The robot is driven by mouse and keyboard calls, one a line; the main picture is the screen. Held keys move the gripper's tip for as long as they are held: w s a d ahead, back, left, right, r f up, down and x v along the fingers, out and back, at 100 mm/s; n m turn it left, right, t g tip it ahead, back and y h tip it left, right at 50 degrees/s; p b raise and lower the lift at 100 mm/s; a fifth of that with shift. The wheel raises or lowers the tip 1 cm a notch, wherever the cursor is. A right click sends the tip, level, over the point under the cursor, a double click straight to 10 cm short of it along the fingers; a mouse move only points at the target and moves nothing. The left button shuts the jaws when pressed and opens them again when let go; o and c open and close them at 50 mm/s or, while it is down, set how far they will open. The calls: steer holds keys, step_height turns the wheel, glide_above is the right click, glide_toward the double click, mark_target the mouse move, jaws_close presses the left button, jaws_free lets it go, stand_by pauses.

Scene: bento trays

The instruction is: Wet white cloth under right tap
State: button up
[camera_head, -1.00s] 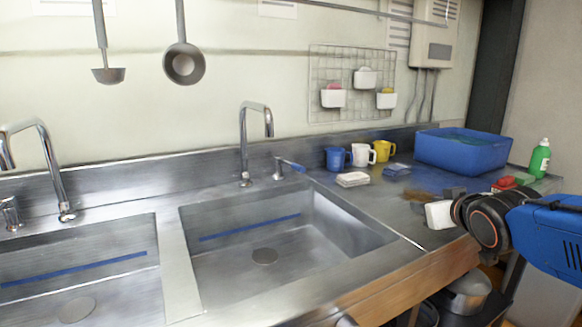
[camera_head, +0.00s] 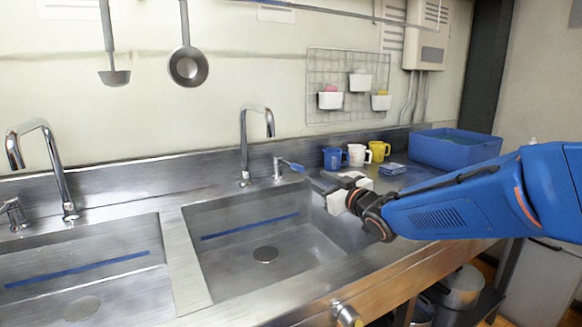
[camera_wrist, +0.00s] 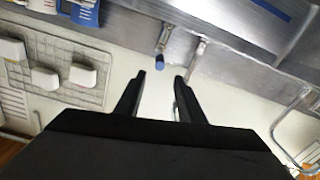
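The right tap (camera_head: 244,140) stands behind the right sink basin, with no water stream visible. Its lever (camera_head: 291,166) has a blue handle and also shows in the wrist view (camera_wrist: 160,61), just beyond my fingertips. The white cloth (camera_head: 366,183) lies on the counter right of the basin, mostly hidden behind my gripper. My gripper (camera_head: 322,184) is over the basin's back right corner, pointing toward the lever. In the wrist view my gripper (camera_wrist: 160,76) has its two fingers apart with nothing between them.
Blue, white and yellow mugs (camera_head: 357,155) stand along the back wall, with a folded blue cloth (camera_head: 392,169) in front. A blue tub (camera_head: 455,150) is at the back right. A left basin and left tap (camera_head: 45,165) are alongside. The right basin (camera_head: 225,245) is empty.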

mark_target(294, 165)
steer(key=x, duration=1.5)
steer(key=shift+w+a, duration=0.15)
steer(key=shift+w, duration=0.1)
steer(key=shift+c, duration=0.6)
jaws_close()
